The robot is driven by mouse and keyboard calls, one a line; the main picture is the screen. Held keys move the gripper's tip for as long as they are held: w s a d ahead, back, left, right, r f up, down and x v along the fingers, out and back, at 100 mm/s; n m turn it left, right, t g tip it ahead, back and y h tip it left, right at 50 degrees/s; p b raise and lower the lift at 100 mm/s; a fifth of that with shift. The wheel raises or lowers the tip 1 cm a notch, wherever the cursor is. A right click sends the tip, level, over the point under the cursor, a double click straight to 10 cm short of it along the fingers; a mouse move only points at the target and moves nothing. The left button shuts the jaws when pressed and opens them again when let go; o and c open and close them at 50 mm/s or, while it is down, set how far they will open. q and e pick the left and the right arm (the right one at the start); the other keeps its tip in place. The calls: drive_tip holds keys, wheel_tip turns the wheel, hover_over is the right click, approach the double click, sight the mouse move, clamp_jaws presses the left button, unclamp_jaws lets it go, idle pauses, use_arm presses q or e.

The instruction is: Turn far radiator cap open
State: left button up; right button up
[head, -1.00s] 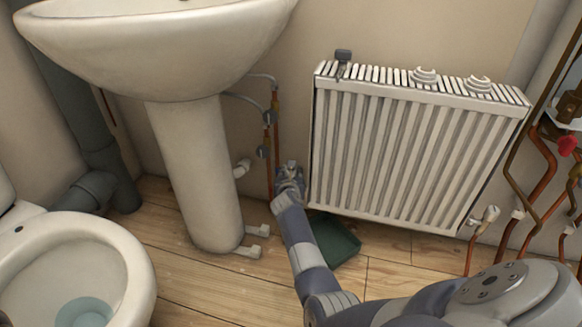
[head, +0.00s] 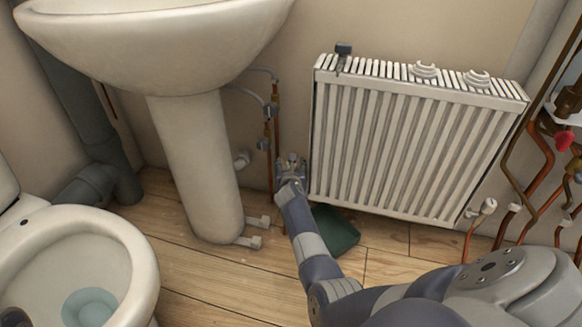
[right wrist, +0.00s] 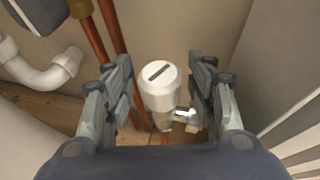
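The far radiator cap (right wrist: 159,85) is a white, rounded cap with a dark slot across its top, in the middle of the right wrist view. My right gripper (right wrist: 160,95) is open, with one finger on each side of the cap and a visible gap to both. In the head view my right gripper (head: 291,168) is at the lower left corner of the white radiator (head: 400,150) and hides the cap there.
Copper pipes (head: 277,150) with valves run up the wall just left of the gripper. The basin pedestal (head: 198,165) and toilet (head: 80,265) stand further left. A green tray (head: 338,230) lies on the floor under the radiator. Another valve (head: 487,207) is at the radiator's right end.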

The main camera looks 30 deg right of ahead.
drive_tip(key=shift+r, duration=0.6)
wheel_tip(320, 180, up, 9)
drive_tip(key=shift+f, duration=0.1)
idle(0.3)
